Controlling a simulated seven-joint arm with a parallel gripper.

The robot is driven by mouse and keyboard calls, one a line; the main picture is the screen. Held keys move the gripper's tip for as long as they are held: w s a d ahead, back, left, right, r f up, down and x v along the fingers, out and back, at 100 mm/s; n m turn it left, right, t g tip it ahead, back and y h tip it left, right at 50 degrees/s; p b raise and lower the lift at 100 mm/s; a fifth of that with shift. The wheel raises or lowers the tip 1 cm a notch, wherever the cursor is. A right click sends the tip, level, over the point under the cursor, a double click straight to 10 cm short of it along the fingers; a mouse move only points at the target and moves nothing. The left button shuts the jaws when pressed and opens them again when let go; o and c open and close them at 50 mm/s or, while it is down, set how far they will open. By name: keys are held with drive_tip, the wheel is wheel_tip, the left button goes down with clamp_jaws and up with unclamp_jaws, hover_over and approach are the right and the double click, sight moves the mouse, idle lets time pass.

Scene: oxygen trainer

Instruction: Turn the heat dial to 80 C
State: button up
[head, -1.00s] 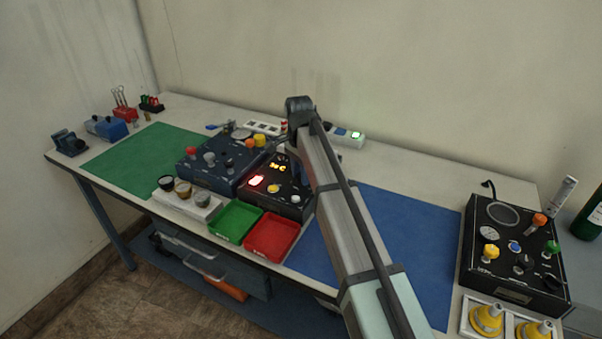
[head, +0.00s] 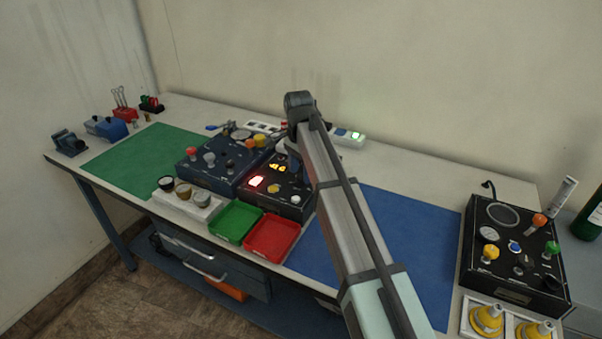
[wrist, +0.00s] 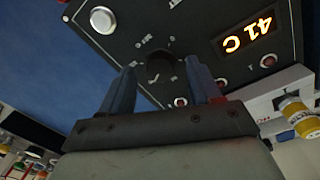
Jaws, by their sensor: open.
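The heat dial (wrist: 160,66) is a dark round knob on the black panel, seen in the wrist view with small white marks around it. The lit display (wrist: 248,33) on the same panel reads 41 C in orange. My gripper (wrist: 164,82) is open, with its two blue fingers on either side of the dial. I cannot tell whether they touch it. In the head view the black heater box (head: 296,207) stands mid-table, and my arm hides part of it, including the dial.
A blue box with knobs (head: 210,178) stands just left of the black box. Green (head: 236,222) and red (head: 270,238) trays lie in front. A blue mat (head: 410,240) is clear on the right. Another black panel box (head: 515,255) stands at far right.

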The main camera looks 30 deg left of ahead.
sight(300, 175)
wheel_tip(300, 175, up, 12)
drive_tip(key=shift+a+r, duration=0.2)
drive_tip(key=shift+a, duration=0.05)
drive_tip(key=shift+w, duration=0.2)
idle(0.4)
